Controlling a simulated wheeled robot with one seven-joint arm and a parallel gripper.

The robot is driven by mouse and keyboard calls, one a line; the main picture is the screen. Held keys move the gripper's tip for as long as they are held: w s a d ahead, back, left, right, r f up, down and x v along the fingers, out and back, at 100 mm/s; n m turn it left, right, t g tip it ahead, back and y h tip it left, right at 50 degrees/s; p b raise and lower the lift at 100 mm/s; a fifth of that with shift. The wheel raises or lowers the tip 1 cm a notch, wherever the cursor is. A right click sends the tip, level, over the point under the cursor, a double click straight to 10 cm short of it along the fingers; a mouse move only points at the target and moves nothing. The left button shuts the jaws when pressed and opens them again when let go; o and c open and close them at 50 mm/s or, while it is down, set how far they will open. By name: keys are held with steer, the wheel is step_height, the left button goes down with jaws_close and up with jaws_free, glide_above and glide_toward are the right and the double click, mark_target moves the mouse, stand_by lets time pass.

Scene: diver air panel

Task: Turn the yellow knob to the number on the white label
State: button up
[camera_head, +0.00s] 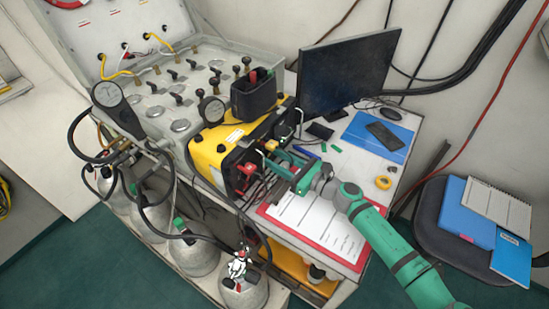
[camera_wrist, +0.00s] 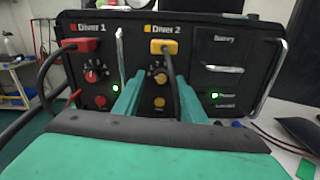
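The yellow knob (camera_wrist: 158,77) is on the black front panel under "Diver 2", below a yellow plug (camera_wrist: 163,47). It has a ring of small white marks, too small to read. My gripper (camera_wrist: 157,84) has its two green fingers apart, with the knob between their tips in the wrist view. I cannot tell whether they touch it. In the head view my gripper (camera_head: 279,160) is at the front of the yellow-and-black case (camera_head: 212,150). A small white label (camera_head: 233,137) is on the case's yellow top; its number is not readable.
A red plug (camera_wrist: 82,46) and another knob (camera_wrist: 92,75) are under "Diver 1". Metal handles (camera_wrist: 270,73) stick out from the panel. Cables hang in front of it. A red clipboard (camera_head: 314,223) lies on the desk below my arm; a monitor (camera_head: 348,70) stands behind.

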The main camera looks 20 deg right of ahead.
steer(key=shift+w+a, duration=0.2)
steer(key=shift+w, duration=0.15)
steer(key=shift+c, duration=0.7)
jaws_close()
